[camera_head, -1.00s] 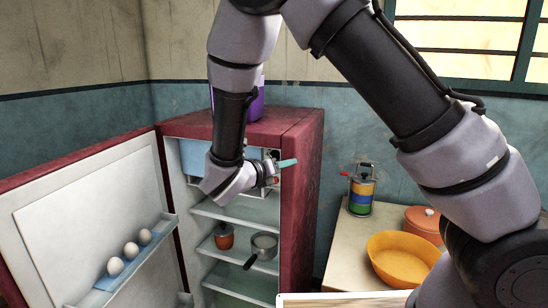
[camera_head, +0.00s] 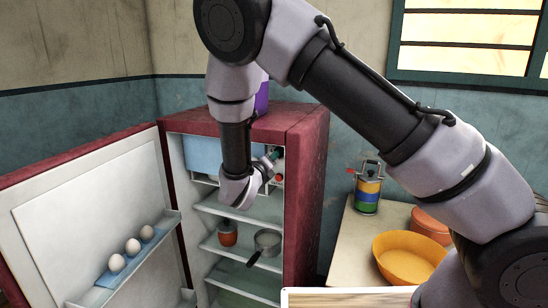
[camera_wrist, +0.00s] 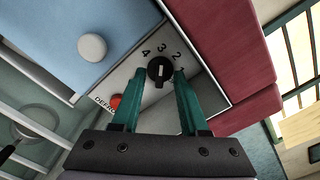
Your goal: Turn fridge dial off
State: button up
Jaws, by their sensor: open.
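The red fridge (camera_head: 305,190) stands open, with its door (camera_head: 80,215) swung out to the left. In the wrist view the black dial (camera_wrist: 160,71) sits on a pale panel with the numbers 2, 3 and 4 beside it. A red button (camera_wrist: 115,101) and the letters "DEFRO" are next to it on the panel. My gripper (camera_wrist: 158,78) is open, its two green fingers pointing at the panel with the dial between or just beyond their tips. I cannot tell whether they touch it. In the head view my gripper (camera_head: 275,155) is at the fridge's upper right interior, and the dial is hard to make out.
A blue freezer flap (camera_wrist: 55,40) with a round white knob (camera_wrist: 92,47) lies beside the panel. Shelves below hold an orange-red pot (camera_head: 227,235) and a saucepan (camera_head: 267,243). Eggs (camera_head: 133,246) sit in the door. A counter with an orange bowl (camera_head: 405,258) stands right.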

jog(key=shift+w+d, duration=0.1)
jog(key=shift+w, duration=0.15)
grip_shut()
